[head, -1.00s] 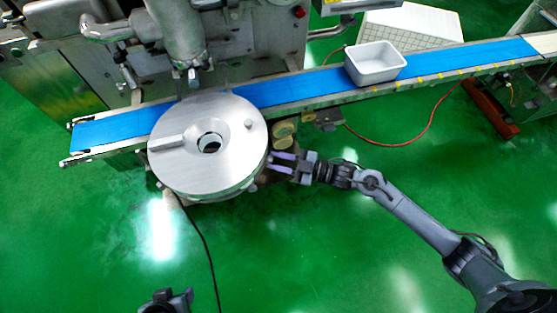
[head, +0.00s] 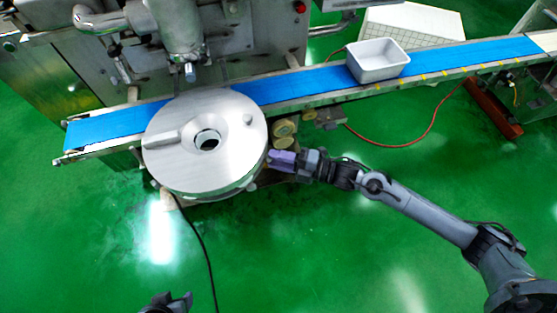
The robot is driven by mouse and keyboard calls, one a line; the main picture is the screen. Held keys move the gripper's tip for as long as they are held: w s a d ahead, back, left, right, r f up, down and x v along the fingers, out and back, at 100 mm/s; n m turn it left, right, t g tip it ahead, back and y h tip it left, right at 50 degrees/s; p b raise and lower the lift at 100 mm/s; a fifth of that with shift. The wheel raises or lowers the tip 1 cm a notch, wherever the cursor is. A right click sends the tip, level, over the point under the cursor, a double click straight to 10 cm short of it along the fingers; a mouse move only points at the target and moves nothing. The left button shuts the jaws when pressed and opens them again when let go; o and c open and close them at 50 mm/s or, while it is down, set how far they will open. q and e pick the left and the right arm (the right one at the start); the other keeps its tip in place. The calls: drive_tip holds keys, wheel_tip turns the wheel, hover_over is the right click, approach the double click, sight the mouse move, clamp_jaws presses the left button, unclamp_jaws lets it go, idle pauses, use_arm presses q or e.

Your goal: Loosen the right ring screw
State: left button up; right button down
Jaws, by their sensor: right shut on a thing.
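The round metal disc (head: 190,170) of the machine has a raised bar and a central hole and stands in front of the blue belt. My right gripper (head: 270,160) is at the disc's right edge, its purple fingers together. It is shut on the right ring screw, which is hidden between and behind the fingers. My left gripper (head: 170,301) is at the bottom edge, partly cut off, well away from the disc; its jaw state is unclear.
A blue conveyor belt (head: 300,83) runs behind the disc, with a white bin (head: 378,66) on it. Round tan knobs (head: 284,128) sit close above my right gripper. A red cable (head: 415,141) and a black cable (head: 207,250) cross the green floor, which is otherwise open in front.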

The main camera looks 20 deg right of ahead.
drive_tip(key=shift+w+f+n+b, duration=0.1)
drive_tip(key=shift+f+n+b, duration=0.05)
drive_tip(key=shift+n+b, duration=3.65)
drive_tip(key=shift+f+n+b, duration=0.1)
drive_tip(key=shift+n+b, duration=2.55)
drive_tip(key=shift+n, duration=2.25)
drive_tip(key=c, duration=0.9)
unclamp_jaws()
drive_tip(key=shift+o, duration=0.2)
drive_tip(key=shift+d, duration=0.1)
drive_tip(key=p+v, duration=0.2)
drive_tip(key=v, duration=0.8)
drive_tip(key=shift+s+d, duration=0.3)
